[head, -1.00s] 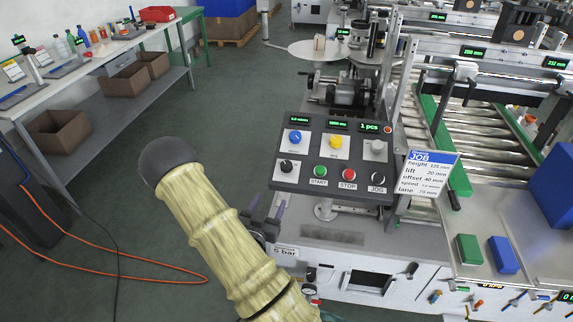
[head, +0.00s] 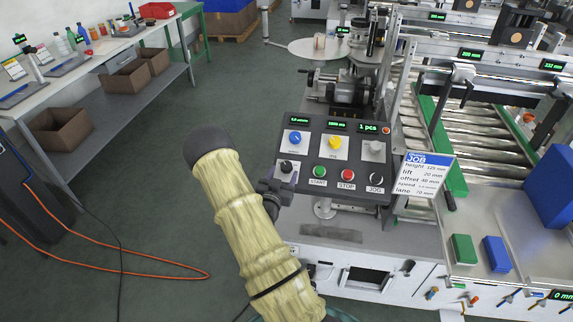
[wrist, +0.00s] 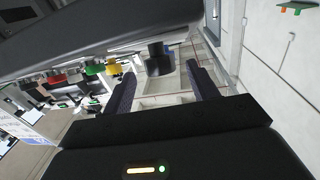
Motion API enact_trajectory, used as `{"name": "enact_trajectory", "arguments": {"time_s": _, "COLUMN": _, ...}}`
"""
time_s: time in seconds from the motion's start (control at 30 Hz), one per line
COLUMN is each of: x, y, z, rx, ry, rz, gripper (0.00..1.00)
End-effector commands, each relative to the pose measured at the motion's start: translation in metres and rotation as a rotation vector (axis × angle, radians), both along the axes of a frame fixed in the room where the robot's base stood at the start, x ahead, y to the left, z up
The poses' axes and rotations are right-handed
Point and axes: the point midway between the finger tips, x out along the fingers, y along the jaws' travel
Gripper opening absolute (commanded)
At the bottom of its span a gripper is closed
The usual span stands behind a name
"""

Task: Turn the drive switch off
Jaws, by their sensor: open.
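The dark control panel (head: 335,152) stands tilted on the machine at the picture's centre. The black knob (head: 286,166) at its lower left looks like the drive switch; its label is not readable. My gripper (head: 283,183) is right at that corner of the panel, just below the knob, open and empty. In the wrist view the black knob (wrist: 159,60) shows between the two spread fingertips, with no clear contact. Which way the knob points cannot be told.
Near the knob are a blue knob (head: 295,137), a yellow knob (head: 334,142), and green START (head: 319,171), red STOP (head: 348,174) and black JOG (head: 376,178) buttons. A job card (head: 416,174) stands right of the panel. Open floor lies left.

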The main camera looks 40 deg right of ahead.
Motion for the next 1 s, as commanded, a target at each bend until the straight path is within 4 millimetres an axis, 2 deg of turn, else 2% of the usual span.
{"name": "enact_trajectory", "arguments": {"time_s": 0.1, "x": 0.011, "y": -0.018, "z": 0.002, "rx": -0.001, "ry": -0.001, "rz": -0.001, "gripper": 0.59}}
{"name": "enact_trajectory", "arguments": {"time_s": 0.23, "x": 0.02, "y": -0.031, "z": 0.001, "rx": 0.0, "ry": -0.001, "rz": -0.002, "gripper": 0.59}}
{"name": "enact_trajectory", "arguments": {"time_s": 0.6, "x": 0.025, "y": -0.036, "z": 0.0, "rx": 0.0, "ry": 0.001, "rz": 0.0, "gripper": 0.59}}
{"name": "enact_trajectory", "arguments": {"time_s": 0.67, "x": 0.024, "y": -0.036, "z": 0.0, "rx": 0.0, "ry": 0.001, "rz": 0.0, "gripper": 0.49}}
{"name": "enact_trajectory", "arguments": {"time_s": 0.83, "x": 0.024, "y": -0.036, "z": 0.0, "rx": 0.0, "ry": 0.001, "rz": 0.0, "gripper": 0.16}}
{"name": "enact_trajectory", "arguments": {"time_s": 1.0, "x": 0.024, "y": -0.036, "z": -0.001, "rx": -0.003, "ry": 0.003, "rz": 0.008, "gripper": 0.14}}
